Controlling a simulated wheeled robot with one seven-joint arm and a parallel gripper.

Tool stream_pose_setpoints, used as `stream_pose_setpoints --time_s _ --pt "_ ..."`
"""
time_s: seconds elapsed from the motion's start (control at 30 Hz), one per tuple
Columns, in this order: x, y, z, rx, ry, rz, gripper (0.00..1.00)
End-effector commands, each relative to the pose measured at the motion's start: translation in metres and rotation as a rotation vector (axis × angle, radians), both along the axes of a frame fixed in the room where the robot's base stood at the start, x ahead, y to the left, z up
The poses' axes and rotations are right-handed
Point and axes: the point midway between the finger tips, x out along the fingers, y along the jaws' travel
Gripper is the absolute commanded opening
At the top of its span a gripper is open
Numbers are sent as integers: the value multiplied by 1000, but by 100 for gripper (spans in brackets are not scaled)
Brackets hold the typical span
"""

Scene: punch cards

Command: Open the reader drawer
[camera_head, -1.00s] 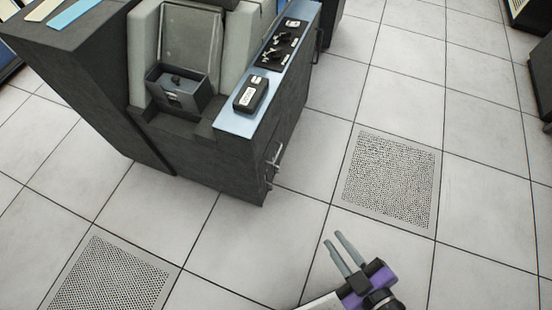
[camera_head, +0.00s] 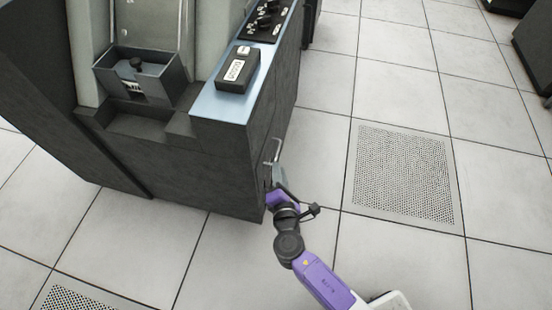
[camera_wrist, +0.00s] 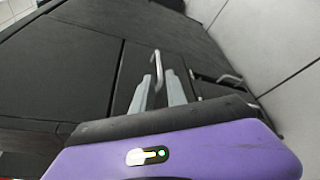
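The dark reader cabinet (camera_head: 190,175) has a metal bar handle (camera_head: 274,150) on its right side face. In the wrist view this handle (camera_wrist: 157,66) stands upright between my two fingertips. My gripper (camera_wrist: 158,90) is open around it, with a gap showing on the right; contact on the left is not clear. In the head view my gripper (camera_head: 278,176) is partly hidden behind its own wrist, close against the cabinet side. The drawer front (camera_wrist: 142,66) looks flush with the face around it, with thin seams.
A second bar handle (camera_wrist: 229,79) sits to the right on the same face. A small black labelled box (camera_head: 238,70) and a knob panel (camera_head: 268,20) are on the blue top. The floor right of the cabinet is clear, with a perforated tile (camera_head: 402,172).

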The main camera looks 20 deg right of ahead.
Motion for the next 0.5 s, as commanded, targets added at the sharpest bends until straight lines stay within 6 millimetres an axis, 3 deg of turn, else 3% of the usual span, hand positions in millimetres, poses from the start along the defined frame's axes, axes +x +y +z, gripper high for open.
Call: stream_pose_setpoints --time_s 0.5 --pt "62 -18 -14 -9 -3 -1 18"
